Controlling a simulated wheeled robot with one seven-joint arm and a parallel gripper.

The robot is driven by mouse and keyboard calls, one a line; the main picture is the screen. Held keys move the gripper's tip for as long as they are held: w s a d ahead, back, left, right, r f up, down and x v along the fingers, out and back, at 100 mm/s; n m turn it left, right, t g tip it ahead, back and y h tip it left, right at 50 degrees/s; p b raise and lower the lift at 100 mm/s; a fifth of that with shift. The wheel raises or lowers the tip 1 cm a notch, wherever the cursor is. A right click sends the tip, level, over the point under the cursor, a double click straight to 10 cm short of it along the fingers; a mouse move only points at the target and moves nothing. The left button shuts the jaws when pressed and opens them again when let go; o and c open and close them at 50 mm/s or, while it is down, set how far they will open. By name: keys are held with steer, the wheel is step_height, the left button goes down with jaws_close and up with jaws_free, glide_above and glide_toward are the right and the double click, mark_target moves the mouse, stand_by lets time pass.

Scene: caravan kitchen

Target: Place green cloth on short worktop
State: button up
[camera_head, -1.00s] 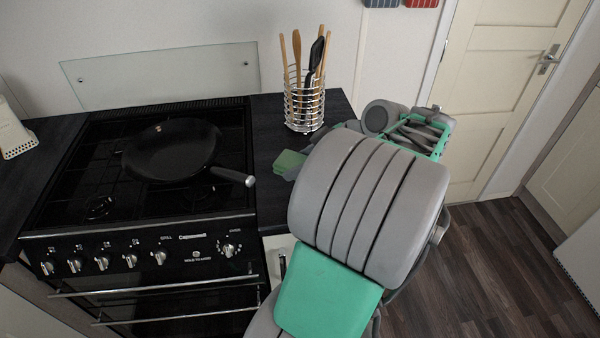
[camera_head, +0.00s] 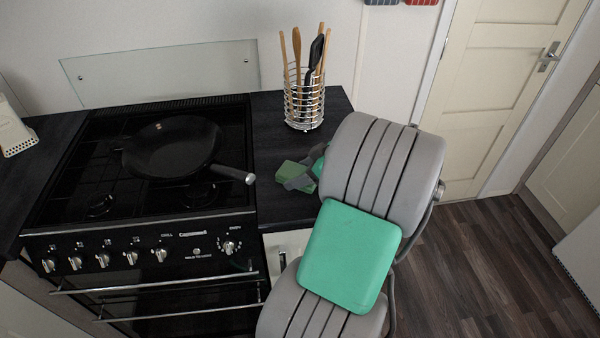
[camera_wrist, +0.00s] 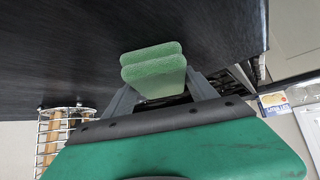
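The green cloth (camera_head: 290,169) is a small folded pad over the short black worktop (camera_head: 268,125) right of the hob. In the wrist view the cloth (camera_wrist: 153,68) sits between my grey fingertips, which meet its two sides. My gripper (camera_head: 298,178) is shut on it, reaching in from the right over the worktop. I cannot tell whether the cloth touches the worktop or hangs just above it. My arm hides the worktop's front right corner in the head view.
A wire utensil holder (camera_head: 304,104) stands at the back of the short worktop, close behind my gripper. A black frying pan (camera_head: 172,148) sits on the hob, its handle pointing toward the cloth. Open floor (camera_head: 480,270) lies to the right.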

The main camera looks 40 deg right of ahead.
steer(key=o, duration=0.3)
steer(key=shift+r, duration=0.35)
steer(key=v, duration=1.1)
steer(key=shift+s+d+r, duration=0.1)
steer(key=shift+s+r, duration=0.1)
steer(key=shift+s, duration=0.1)
